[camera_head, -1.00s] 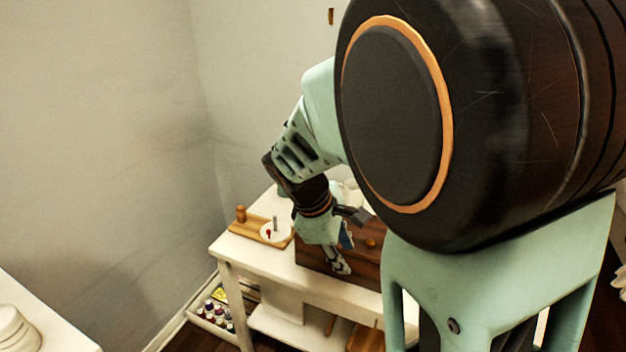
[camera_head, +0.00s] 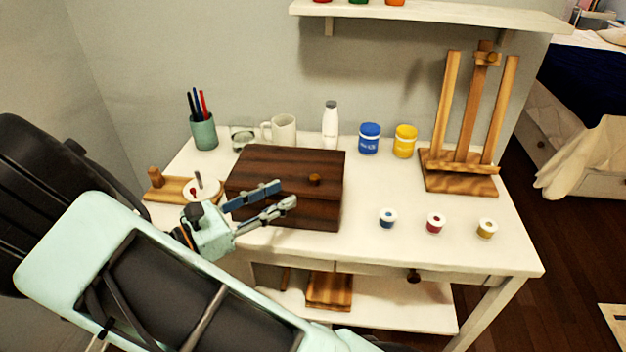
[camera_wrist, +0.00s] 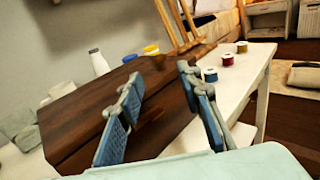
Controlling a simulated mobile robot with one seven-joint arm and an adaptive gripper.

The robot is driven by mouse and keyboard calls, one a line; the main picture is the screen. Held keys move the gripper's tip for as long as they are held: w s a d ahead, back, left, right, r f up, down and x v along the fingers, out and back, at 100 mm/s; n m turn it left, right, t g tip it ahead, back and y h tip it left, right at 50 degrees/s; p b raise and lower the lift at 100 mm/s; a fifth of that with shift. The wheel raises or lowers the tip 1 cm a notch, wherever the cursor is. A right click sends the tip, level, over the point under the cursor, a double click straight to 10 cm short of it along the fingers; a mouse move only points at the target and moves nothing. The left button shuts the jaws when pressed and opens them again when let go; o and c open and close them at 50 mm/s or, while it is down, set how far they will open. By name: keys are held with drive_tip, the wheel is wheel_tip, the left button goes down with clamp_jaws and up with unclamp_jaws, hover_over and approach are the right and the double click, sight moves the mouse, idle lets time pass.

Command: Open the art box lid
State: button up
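The art box (camera_head: 285,208) is a dark brown wooden box on the white table, with its lid (camera_head: 280,160) down. In the wrist view the box (camera_wrist: 85,120) lies behind and between the open fingers (camera_wrist: 160,75). I cannot tell whether a finger touches the box.
A mug (camera_head: 283,130), white bottle (camera_head: 330,125), blue jar (camera_head: 369,138) and yellow jar (camera_head: 404,141) stand behind the box. An easel (camera_head: 460,183) is at the right, with three small pots (camera_head: 435,223) in front. A pencil cup (camera_head: 204,131) is back left.

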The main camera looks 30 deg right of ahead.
sight(311, 181)
drive_tip(key=d, duration=0.3)
drive_tip(key=w+d+b, duration=0.1)
drive_tip(key=d, duration=0.2)
drive_tip(key=w+d+b, duration=0.1)
drive_tip(key=d, duration=0.3)
drive_tip(key=shift+a, duration=0.1)
clamp_jaws()
